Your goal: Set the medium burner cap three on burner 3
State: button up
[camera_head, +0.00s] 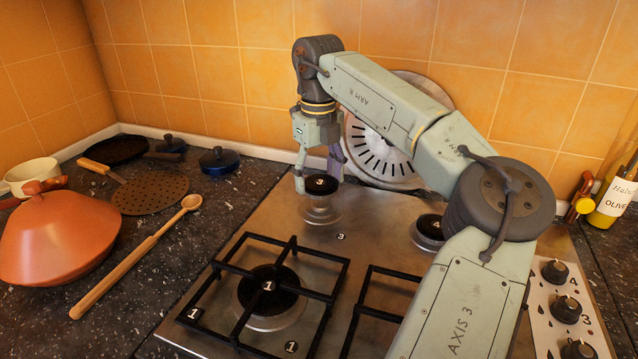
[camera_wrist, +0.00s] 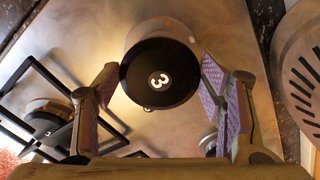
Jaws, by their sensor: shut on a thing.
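The medium burner cap three (camera_head: 321,185) is a black disc with a white 3 label. My gripper (camera_head: 319,178) is shut on it, pointing down at the back left of the hob. In the wrist view the cap (camera_wrist: 160,73) lies level between the two purple-padded fingers of my gripper (camera_wrist: 162,80). Burner 3 (camera_head: 320,213) is a silver ring directly under the cap in the head view, beside a 3 label on the steel. In the wrist view, burner 3 (camera_wrist: 152,30) shows partly past the cap's upper edge.
Burner 1 (camera_head: 268,288) has its cap and a black grate (camera_head: 318,291) in front. Burner 4 (camera_head: 428,230) stands to the right, partly behind my arm. A round slotted metal disc (camera_head: 375,150) leans on the tiled wall close behind my gripper. Pans and utensils lie left.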

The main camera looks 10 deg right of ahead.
aim_at(319, 181)
notch_tip(319, 181, down, 3)
jog(key=shift+s+d+r+p, duration=0.1)
jog(key=shift+r+p, duration=0.05)
jog(key=shift+p, duration=0.35)
jog(key=shift+f+b, duration=0.45)
jog(key=shift+f, duration=0.45)
jog(key=o, duration=1.2)
jog(key=shift+r, duration=0.1)
notch_tip(319, 181, up, 13)
jog(key=shift+b, duration=0.45)
jog(key=shift+s, duration=0.1)
